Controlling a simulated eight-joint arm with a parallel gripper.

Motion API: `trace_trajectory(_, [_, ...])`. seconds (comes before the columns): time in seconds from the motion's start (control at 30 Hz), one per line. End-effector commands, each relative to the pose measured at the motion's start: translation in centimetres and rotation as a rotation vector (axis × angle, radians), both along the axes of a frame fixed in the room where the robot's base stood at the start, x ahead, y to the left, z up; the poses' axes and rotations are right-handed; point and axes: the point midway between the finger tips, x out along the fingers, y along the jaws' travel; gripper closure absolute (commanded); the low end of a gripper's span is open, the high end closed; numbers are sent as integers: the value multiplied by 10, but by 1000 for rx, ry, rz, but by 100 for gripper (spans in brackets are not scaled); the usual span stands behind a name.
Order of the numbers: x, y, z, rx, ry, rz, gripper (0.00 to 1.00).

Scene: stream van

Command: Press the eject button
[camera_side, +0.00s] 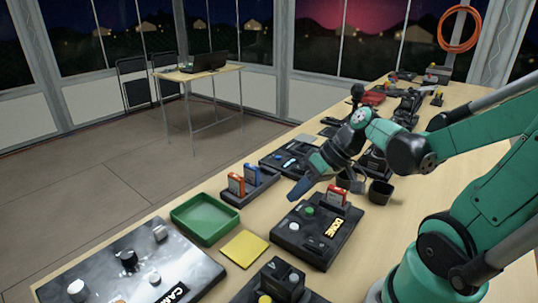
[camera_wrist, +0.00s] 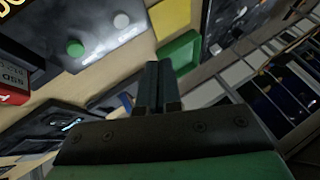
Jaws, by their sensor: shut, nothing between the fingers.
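A dark box labelled DOME (camera_side: 318,240) stands on the bench, with a green button (camera_side: 309,211) and a white button (camera_side: 294,226) on its top. In the wrist view the green button (camera_wrist: 75,48) and white button (camera_wrist: 121,20) lie left of and beyond my fingers; the lettering beside them is too blurred to read, so I cannot tell which is eject. A red cartridge (camera_side: 336,195) stands in the box's back part and shows at the wrist view's left edge (camera_wrist: 12,82). My gripper (camera_side: 293,198) is shut and empty, above the box's back-left side, apart from both buttons.
A rack with orange and blue cartridges (camera_side: 250,190) stands left of my gripper. A green tray (camera_side: 205,235) and a yellow pad (camera_side: 244,248) lie left of the box. A large panel (camera_side: 105,270) with knobs fills the front left. Black cups (camera_side: 380,193) stand right of the box.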

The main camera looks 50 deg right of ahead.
Motion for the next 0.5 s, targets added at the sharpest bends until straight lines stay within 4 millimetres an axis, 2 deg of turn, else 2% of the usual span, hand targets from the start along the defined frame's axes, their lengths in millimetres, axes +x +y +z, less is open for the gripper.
trace_trajectory(0.23, [7, 25, 6, -205, 39, 2, 100])
trace_trajectory(0.5, [17, 54, 32, -420, -96, 11, 100])
